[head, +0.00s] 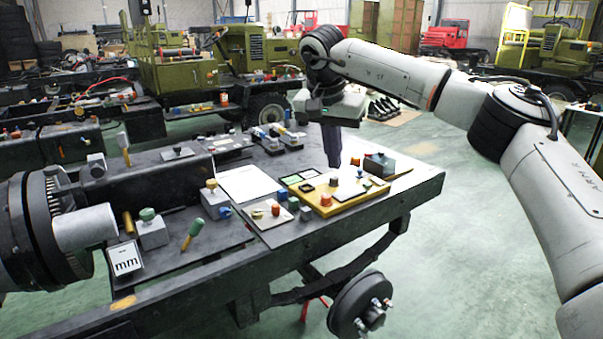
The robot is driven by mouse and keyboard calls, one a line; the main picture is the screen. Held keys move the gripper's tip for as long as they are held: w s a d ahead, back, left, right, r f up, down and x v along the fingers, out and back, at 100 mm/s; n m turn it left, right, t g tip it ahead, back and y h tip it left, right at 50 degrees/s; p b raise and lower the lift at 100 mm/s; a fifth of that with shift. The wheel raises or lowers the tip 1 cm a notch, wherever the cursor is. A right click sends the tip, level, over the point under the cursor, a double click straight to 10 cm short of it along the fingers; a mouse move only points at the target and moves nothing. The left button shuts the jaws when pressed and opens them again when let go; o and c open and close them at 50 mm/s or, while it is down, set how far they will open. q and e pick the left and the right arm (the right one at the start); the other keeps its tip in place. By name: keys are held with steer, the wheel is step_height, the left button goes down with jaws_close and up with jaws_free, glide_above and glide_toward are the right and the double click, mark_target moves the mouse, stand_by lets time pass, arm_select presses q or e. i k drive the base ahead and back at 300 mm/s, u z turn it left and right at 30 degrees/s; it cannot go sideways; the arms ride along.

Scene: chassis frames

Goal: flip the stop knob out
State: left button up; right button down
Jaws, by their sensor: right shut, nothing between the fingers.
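My right gripper (333,158) points down from its wrist over the far side of the dark workbench, with its fingers together and nothing seen between them. Its tips are just behind a yellow board (324,204) carrying small knobs and blocks. A small plate (259,214) at the near edge has an orange-red knob (275,209). I cannot tell which red part is the stop knob, or whether the fingertips touch anything. My left gripper is not in view.
A white sheet (246,183) lies mid-bench. Grey blocks and several handled parts, one with a green handle (192,233), stand to the left. A wheel hub (362,305) hangs below the bench front. Green floor (470,240) is open to the right.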

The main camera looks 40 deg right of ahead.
mark_target(97, 171)
steer(key=z, duration=1.4)
steer(key=i, duration=1.55)
steer(key=u, duration=1.8)
steer(key=i, duration=0.45)
steer(key=u, duration=1.45)
